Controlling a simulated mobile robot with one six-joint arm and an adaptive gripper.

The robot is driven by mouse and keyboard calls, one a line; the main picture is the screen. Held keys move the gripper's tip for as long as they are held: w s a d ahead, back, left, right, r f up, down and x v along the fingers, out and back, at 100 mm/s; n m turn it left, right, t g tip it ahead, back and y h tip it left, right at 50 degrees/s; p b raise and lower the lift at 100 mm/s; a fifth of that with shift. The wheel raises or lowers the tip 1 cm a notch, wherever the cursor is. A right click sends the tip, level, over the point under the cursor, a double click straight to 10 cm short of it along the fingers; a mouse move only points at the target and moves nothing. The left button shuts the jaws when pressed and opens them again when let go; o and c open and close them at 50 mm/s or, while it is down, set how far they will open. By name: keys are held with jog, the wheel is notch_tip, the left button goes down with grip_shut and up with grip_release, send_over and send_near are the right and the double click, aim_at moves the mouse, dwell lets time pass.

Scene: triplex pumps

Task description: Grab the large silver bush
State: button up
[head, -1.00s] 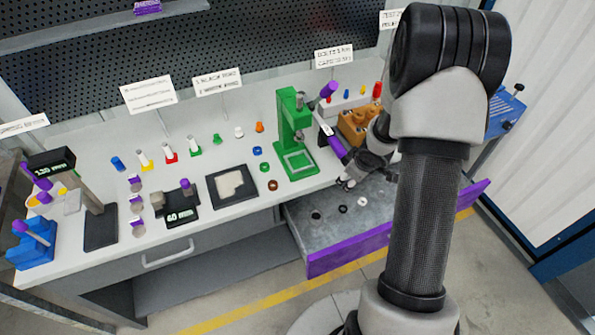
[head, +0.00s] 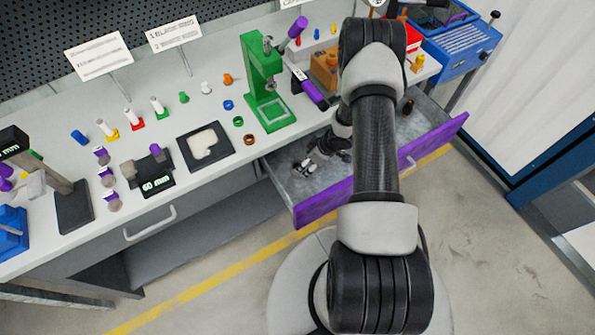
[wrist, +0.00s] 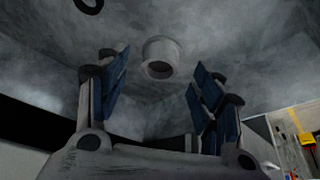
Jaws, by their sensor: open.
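The silver bush (wrist: 162,57) is a short grey cylinder with a dark round hole. In the wrist view it sits on the grey drawer floor, a little beyond the blue-padded fingers and roughly centred between them. My gripper (wrist: 157,78) is open and empty, its fingers apart on either side. In the head view my gripper (head: 308,166) is low inside the open drawer (head: 275,180), near its left end.
A black ring (wrist: 88,4) lies on the drawer floor at the wrist view's top edge. A dark cylinder (head: 408,106) stands at the drawer's right end. The purple drawer front (head: 320,204) and the green press (head: 262,85) on the bench are close by.

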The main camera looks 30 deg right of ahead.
jog(key=x, duration=0.2)
jog(key=b+x, duration=0.1)
jog(key=x, duration=0.1)
jog(key=b+x, duration=0.1)
jog(key=x, duration=0.1)
jog(key=shift+w+a, duration=0.25)
jog(key=shift+a, duration=0.1)
jog(key=c, duration=1.2)
